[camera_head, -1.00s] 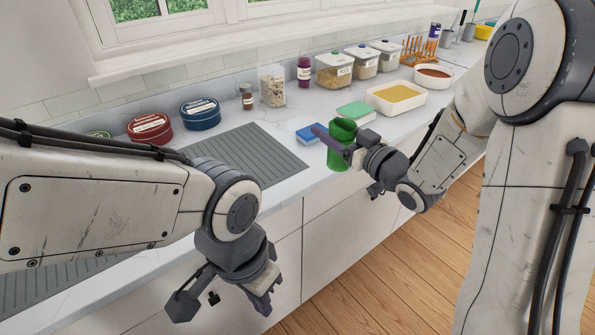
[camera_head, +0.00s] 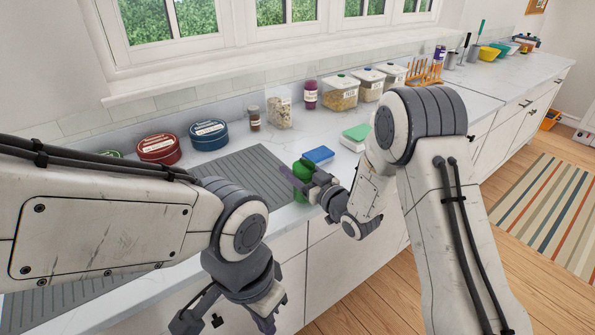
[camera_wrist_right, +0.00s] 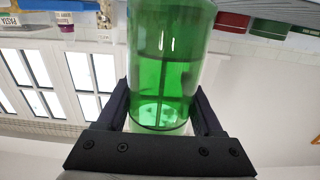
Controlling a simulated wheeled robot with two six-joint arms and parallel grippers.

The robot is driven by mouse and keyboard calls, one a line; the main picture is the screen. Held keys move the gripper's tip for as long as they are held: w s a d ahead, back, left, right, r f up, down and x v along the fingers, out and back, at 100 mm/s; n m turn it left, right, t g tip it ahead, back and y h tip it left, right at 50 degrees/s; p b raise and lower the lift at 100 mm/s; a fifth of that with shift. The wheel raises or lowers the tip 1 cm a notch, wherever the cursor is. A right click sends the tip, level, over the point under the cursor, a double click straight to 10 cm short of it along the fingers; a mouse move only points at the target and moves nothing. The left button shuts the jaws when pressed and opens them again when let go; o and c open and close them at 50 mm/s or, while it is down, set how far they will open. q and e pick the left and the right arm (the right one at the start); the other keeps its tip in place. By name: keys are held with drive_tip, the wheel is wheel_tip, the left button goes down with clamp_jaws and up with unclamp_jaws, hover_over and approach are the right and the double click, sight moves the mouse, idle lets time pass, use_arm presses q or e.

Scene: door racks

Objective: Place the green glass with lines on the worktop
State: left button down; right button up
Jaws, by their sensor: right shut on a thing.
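The green glass (camera_head: 302,173) is in my right gripper (camera_head: 313,188), near the front edge of the worktop (camera_head: 310,120) at the right end of the grey ribbed mat. In the right wrist view the green glass (camera_wrist_right: 165,75) is see-through, with lines on it, and sits between the two fingers of my right gripper (camera_wrist_right: 165,115). The arm and gripper partly hide it in the head view. I cannot tell whether its base touches the worktop. My left gripper (camera_head: 225,322) is open and empty, low in front of the cabinet fronts.
The grey ribbed mat (camera_head: 245,175) lies left of the glass. A blue box (camera_head: 319,155) and a green box (camera_head: 357,132) lie behind and right of it. Red (camera_head: 158,148) and blue (camera_head: 209,135) tins, jars and lidded containers line the wall.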

drive_tip(key=shift+f, duration=0.65)
drive_tip(key=o, duration=1.5)
